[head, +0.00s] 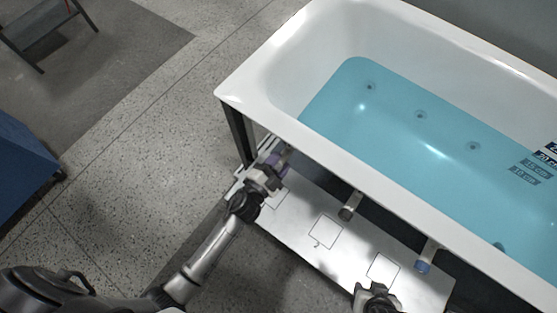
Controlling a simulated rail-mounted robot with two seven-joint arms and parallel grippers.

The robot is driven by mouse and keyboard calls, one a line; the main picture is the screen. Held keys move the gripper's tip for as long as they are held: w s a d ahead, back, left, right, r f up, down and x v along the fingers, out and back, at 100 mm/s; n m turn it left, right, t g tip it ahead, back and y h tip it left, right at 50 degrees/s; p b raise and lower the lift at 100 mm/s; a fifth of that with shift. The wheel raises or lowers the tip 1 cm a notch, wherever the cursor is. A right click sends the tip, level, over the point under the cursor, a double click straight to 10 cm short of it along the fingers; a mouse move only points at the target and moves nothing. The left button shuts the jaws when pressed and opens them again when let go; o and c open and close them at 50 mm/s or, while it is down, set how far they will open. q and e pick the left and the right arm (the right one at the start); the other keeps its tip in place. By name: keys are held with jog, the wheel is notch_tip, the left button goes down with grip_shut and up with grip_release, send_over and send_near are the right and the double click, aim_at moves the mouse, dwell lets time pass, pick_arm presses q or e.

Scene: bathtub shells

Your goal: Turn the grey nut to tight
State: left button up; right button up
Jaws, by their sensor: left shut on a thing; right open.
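The grey nut (346,213) appears as the grey end of the middle pipe stub under the tub's near side. My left gripper (273,166) is left of it, at the leftmost stub, and is shut on a purple nut (272,158). The jaws hide much of that nut. My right gripper (375,289) is open at the bottom edge, below and right of the grey nut and apart from it. How tight the grey nut sits cannot be told.
A white bathtub (330,150) with blue water fills the upper right. A blue nut (424,267) is on the right stub. A white board (290,222) with outlined squares lies below the stubs. A blue cabinet (22,165) stands at left. Open floor lies left of the tub.

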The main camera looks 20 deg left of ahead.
pick_arm(q)
jog(key=m, duration=0.3)
jog(key=shift+m, duration=1.3)
jog(key=o, duration=0.9)
jog(key=shift+s, duration=0.1)
jog(key=shift+p+v, duration=1.2)
jog(key=shift+v, duration=5.65)
